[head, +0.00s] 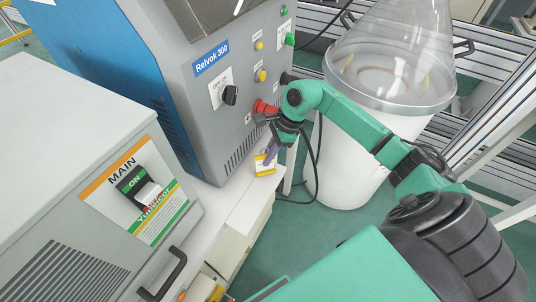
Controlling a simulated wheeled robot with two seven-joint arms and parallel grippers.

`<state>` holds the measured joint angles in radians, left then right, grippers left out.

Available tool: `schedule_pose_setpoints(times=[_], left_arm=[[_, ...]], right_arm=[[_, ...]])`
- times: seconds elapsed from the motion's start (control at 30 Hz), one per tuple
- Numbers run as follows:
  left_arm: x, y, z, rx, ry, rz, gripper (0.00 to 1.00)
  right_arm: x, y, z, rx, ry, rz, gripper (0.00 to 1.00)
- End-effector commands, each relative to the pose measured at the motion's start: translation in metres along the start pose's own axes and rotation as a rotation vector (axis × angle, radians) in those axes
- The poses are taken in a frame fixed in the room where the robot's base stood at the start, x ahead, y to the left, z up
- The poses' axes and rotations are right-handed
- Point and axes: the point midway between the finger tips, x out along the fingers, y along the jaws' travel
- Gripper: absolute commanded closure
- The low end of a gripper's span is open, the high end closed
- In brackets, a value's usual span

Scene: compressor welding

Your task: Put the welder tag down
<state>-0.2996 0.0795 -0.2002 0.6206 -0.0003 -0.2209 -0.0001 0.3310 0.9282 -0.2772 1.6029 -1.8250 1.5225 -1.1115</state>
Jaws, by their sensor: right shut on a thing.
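The welder tag (265,165) is a small yellow and white tag with a purple part at its top. It shows just below my right gripper (276,142), in front of the lower right corner of the grey welder cabinet labelled Relvok 300 (213,120). My right gripper is small and partly dark in this view, pointing down, and shut on the tag's purple upper part. The tag appears over the narrow white ledge (238,208); I cannot tell whether it touches it. My left gripper is not in view.
A red knob (263,107) sits close to my right gripper on the cabinet's panel. A grey box with a MAIN switch panel (140,190) stands at left. A white drum with a clear cone (385,75) stands behind my right arm. A black cable hangs beside the gripper.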

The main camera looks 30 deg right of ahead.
Motion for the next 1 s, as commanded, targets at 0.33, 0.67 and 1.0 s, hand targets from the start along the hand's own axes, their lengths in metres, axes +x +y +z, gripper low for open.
schedule_pose_setpoints(times=[0.33, 0.67, 1.0], left_arm=[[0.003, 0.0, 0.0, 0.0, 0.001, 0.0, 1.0], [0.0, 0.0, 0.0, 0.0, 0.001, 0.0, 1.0], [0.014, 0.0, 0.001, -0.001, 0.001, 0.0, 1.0]], right_arm=[[0.001, 0.0, -0.001, 0.0, 0.0, 0.0, 0.64], [-0.004, -0.001, 0.0, 0.0, 0.0, -0.002, 0.64], [-0.088, -0.001, -0.001, 0.0, 0.002, -0.005, 0.64]])
